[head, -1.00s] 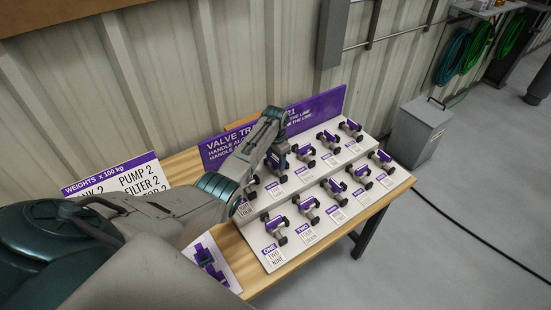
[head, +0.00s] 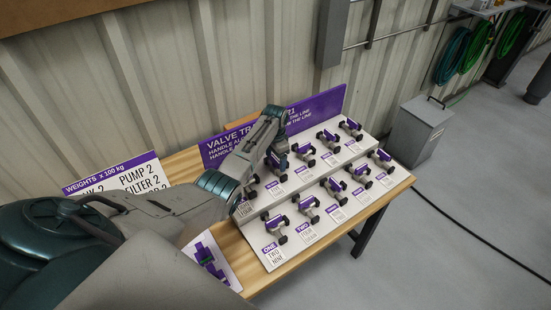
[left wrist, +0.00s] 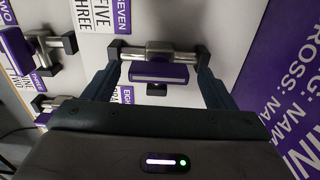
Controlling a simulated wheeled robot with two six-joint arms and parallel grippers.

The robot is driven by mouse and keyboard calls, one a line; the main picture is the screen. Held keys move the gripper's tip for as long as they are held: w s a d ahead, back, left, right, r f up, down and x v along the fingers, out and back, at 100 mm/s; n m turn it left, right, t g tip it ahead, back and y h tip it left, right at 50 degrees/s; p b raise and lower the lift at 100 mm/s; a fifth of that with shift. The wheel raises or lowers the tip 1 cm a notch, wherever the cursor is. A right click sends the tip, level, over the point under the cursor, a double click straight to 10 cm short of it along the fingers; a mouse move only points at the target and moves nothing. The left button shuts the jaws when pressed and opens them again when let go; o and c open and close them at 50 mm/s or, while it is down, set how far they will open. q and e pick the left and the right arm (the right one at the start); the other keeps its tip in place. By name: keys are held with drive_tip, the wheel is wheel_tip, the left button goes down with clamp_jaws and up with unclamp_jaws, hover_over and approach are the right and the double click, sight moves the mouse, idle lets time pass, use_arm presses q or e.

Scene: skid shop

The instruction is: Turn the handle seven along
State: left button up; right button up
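The valve board (head: 345,200) carries two stepped rows of small valves with purple handles and printed labels. My left gripper (head: 277,160) is over the back row, around the second valve from the left. In the left wrist view the seven label (left wrist: 108,14) lies just above this valve, and part of the eight label (left wrist: 125,95) shows below. The purple handle seven (left wrist: 160,72) lies along its metal pipe (left wrist: 160,55), between my open left fingers (left wrist: 160,78), with small gaps at both ends. In the head view my arm hides most of this valve. My right gripper is out of view.
The purple sign panel (head: 318,108) stands close behind the back row. Neighbouring valves stand close, such as the one (head: 305,154) to the right. A weights sign (head: 115,180) is at the left, and a grey bin (head: 418,130) stands right of the bench.

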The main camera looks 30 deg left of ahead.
sight(275, 159)
use_arm(q)
wheel_tip(275, 159, up, 11)
drive_tip(key=b, duration=0.3)
drive_tip(key=shift+f, duration=0.15)
drive_tip(key=shift+s, duration=0.1)
idle(1.0)
idle(0.5)
